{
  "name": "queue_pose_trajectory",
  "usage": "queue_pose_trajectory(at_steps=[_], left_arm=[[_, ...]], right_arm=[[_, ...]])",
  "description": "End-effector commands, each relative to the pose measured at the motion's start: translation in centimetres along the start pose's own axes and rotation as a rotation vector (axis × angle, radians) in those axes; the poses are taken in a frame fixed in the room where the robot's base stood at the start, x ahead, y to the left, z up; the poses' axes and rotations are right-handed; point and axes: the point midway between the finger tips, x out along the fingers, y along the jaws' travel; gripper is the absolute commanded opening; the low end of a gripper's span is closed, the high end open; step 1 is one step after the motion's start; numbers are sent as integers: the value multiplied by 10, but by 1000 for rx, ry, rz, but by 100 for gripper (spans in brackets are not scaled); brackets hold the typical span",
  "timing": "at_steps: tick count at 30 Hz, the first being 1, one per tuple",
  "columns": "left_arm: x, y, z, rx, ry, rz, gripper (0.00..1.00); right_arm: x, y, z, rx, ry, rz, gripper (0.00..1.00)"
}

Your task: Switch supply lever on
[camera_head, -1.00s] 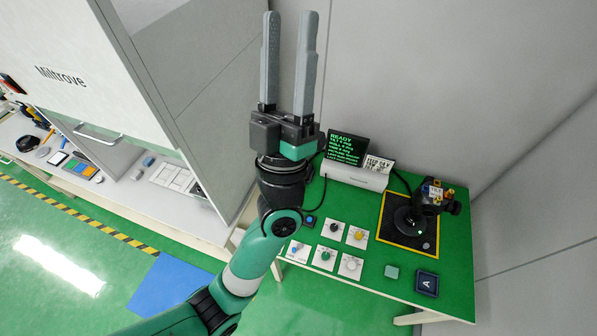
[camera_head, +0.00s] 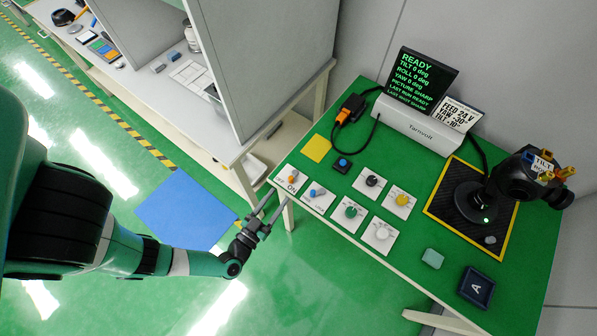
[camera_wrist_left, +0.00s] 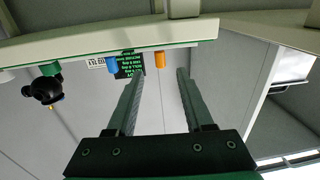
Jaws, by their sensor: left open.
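Two small lever switches stand on white plates at the near left corner of the green table: an orange lever (camera_head: 292,179), its plate marked ON, and a blue lever (camera_head: 313,193) beside it. I cannot read which is the supply lever. My left gripper (camera_head: 277,202) is open and empty, off the table's left edge, close to the orange lever's plate and apart from it. In the left wrist view the orange lever (camera_wrist_left: 160,59) appears beyond and between the open fingers (camera_wrist_left: 158,76); the blue lever (camera_wrist_left: 110,65) is left of them. My right gripper is not in view.
A blue button (camera_head: 343,163) and yellow square (camera_head: 316,148) lie behind. The screen (camera_head: 422,78) reads READY. A black gimbal device (camera_head: 490,200) stands at right.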

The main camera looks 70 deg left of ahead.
Motion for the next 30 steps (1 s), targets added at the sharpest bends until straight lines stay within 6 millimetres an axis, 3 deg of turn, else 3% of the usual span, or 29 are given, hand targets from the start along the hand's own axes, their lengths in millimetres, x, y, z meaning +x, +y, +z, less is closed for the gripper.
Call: queue_pose_trajectory(at_steps=[11, 22, 30], left_arm=[[28, -1, -1, -5, 4, -10, 52], [99, 0, 0, -4, 6, -4, 52], [117, 0, -2, -2, 3, 0, 52]], right_arm=[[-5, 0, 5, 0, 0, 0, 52], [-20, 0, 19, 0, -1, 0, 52], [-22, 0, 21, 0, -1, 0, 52]])
